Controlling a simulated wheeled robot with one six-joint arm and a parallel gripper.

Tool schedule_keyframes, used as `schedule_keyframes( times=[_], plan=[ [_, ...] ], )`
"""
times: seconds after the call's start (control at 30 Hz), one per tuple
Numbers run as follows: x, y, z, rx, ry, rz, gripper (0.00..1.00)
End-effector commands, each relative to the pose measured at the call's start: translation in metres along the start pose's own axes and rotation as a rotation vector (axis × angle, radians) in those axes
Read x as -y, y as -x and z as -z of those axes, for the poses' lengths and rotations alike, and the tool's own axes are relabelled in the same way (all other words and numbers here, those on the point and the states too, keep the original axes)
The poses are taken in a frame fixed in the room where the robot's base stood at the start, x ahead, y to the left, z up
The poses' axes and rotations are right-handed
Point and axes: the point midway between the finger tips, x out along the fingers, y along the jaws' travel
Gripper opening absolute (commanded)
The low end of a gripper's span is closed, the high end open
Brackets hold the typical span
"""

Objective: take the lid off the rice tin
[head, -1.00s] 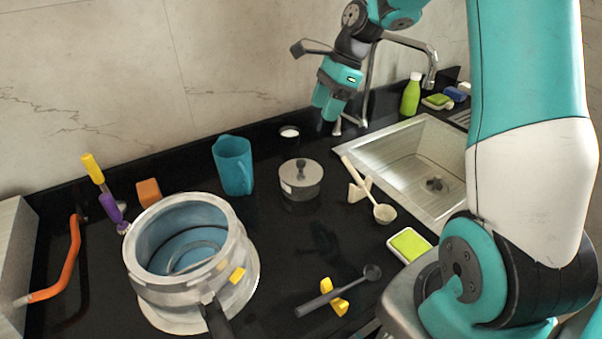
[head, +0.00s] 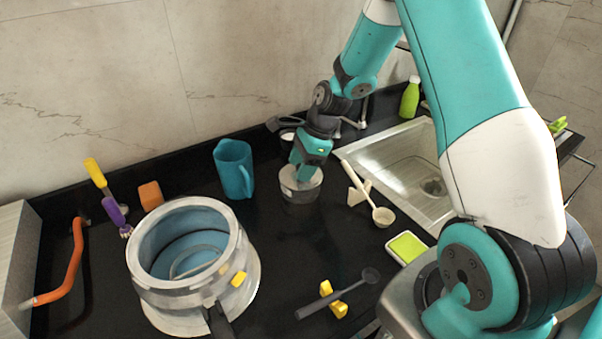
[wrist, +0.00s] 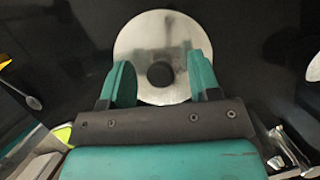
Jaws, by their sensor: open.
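The rice tin (head: 299,193) is a low, round, silvery tin standing on the black counter between the blue jug and the sink. Its lid (wrist: 150,32) shows from above in the wrist view as a shiny disc with a dark round knob (wrist: 160,74) at its middle. My gripper (head: 304,172) is right over the tin, pointing down. In the wrist view my gripper (wrist: 160,80) is open, with one teal finger on each side of the knob. I cannot tell whether the fingers touch the lid. In the head view my gripper hides the knob.
A blue jug (head: 233,168) stands close left of the tin. A ladle (head: 370,195) on a rest lies close right, beside the sink (head: 397,160). A large metal pot (head: 190,270) is at front left.

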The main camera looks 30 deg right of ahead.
Motion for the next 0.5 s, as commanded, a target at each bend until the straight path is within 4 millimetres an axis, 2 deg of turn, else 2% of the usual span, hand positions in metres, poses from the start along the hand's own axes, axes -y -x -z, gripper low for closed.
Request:
schedule_keyframes(
  times=[0.23, 0.43, 0.47, 0.5],
  plan=[
    [0.0003, -0.0018, 0.0, 0.0, 0.0, 0.001, 0.54],
    [0.0003, -0.0016, 0.0, 0.0, 0.0, 0.001, 0.08],
    [0.0003, -0.0016, 0.0, 0.0, 0.0, 0.001, 0.04],
    [0.0003, -0.0016, 0.0, 0.0, 0.0, 0.001, 0.04]
  ],
)
